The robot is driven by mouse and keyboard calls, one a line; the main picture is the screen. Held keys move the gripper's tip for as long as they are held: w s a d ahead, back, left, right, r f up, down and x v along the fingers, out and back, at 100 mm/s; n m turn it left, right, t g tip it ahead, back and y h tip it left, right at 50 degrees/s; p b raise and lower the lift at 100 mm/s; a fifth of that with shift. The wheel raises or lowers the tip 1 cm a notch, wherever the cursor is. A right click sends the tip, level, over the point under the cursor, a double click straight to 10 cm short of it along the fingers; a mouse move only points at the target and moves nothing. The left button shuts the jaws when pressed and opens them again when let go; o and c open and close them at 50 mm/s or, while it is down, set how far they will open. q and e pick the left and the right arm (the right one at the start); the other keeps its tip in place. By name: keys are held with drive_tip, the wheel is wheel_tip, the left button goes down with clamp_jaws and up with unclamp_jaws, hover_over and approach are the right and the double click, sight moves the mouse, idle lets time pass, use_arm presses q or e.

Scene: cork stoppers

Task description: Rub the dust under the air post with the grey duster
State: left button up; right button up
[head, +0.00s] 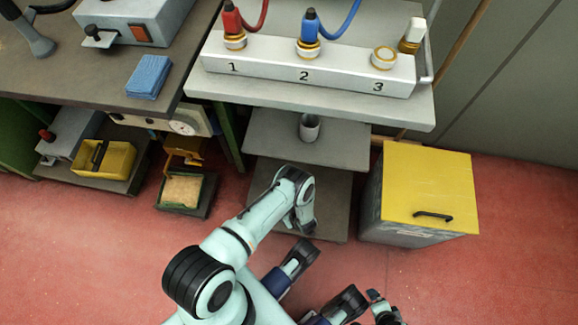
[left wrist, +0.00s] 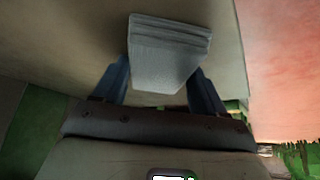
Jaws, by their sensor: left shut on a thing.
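The grey duster (left wrist: 170,50), a folded pale-grey pad, shows in the left wrist view. My left gripper (left wrist: 162,82) is shut on it, with a blue finger on each side. A plain pale surface lies beyond it. The white post bar (head: 300,68) carries posts 1, 2 and 3; a red plug (head: 233,22) is on 1, a blue plug (head: 309,28) on 2. No label names the air post. I cannot make out dust. My right gripper (head: 384,308) is low, partly cut off.
A metal cup (head: 309,127) stands on the middle shelf (head: 345,145). A yellow-lidded bin (head: 428,185) is right of the shelves. A blue cloth (head: 148,77) lies on the left bench. A yellow tub (head: 105,160) and a tray (head: 183,190) are below.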

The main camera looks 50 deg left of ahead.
use_arm(q)
drive_tip(key=shift+w+a+b, duration=1.05)
drive_tip(key=shift+w+b, duration=0.15)
drive_tip(key=shift+w, duration=0.1)
drive_tip(key=shift+w+a, duration=1.1)
drive_tip(key=shift+w, duration=0.3)
drive_tip(key=shift+s+d+r+p, duration=0.15)
drive_tip(key=shift+s+d+p, duration=0.9)
drive_tip(key=shift+s+p, duration=0.25)
drive_tip(key=shift+s+d+f+p, duration=0.1)
drive_tip(key=shift+s+d+p, duration=0.2)
drive_tip(key=shift+s+d, duration=0.45)
drive_tip(key=shift+s+d+f+p, duration=0.1)
drive_tip(key=shift+s+d+p, duration=0.3)
drive_tip(key=shift+s, duration=0.55)
drive_tip(key=shift+s+d+p, duration=0.5)
drive_tip(key=shift+s+d, duration=0.7)
drive_tip(key=shift+s, duration=0.25)
drive_tip(key=shift+r, duration=0.1)
drive_tip(key=shift+w+r+p, duration=0.1)
drive_tip(key=shift+r+p, duration=1.85)
drive_tip(key=shift+r, duration=1.05)
drive_tip(key=shift+a, duration=0.1)
